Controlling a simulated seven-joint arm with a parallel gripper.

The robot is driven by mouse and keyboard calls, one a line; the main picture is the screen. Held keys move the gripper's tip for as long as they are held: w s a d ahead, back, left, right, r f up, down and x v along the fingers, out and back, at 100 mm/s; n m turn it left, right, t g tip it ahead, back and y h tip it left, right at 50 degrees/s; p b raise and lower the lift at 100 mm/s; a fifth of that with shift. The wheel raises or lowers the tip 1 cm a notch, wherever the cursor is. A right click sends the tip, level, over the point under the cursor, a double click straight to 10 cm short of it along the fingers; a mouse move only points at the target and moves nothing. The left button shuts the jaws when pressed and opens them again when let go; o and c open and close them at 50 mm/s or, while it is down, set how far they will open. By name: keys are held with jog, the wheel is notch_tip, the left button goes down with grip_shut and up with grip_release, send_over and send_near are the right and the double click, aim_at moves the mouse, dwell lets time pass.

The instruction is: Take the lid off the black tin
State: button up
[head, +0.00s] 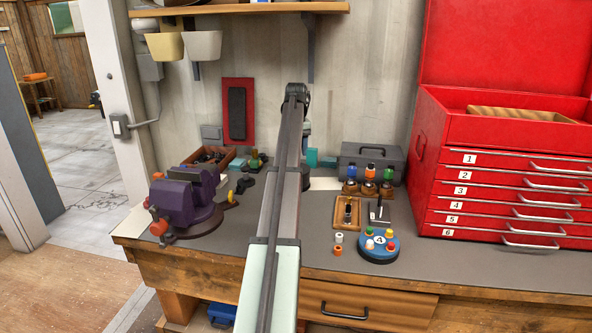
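A dark rounded thing (306,181) shows just right of my arm on the bench. It may be the black tin, but my arm hides part of it and I cannot make out its lid. My arm reaches up from the bottom centre over the bench to a dark joint, then bends down behind itself. My gripper is hidden behind the arm, so its fingers and its distance from the dark thing do not show.
A purple vise (185,205) stands left on the bench (440,258). At right are a grey toolbox (372,160), capped jars (369,188), a wooden tray (347,213), a blue round holder (378,250) and a red drawer chest (500,205). The bench front is mostly clear.

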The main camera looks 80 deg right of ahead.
jog(key=shift+f, duration=2.4)
grip_shut()
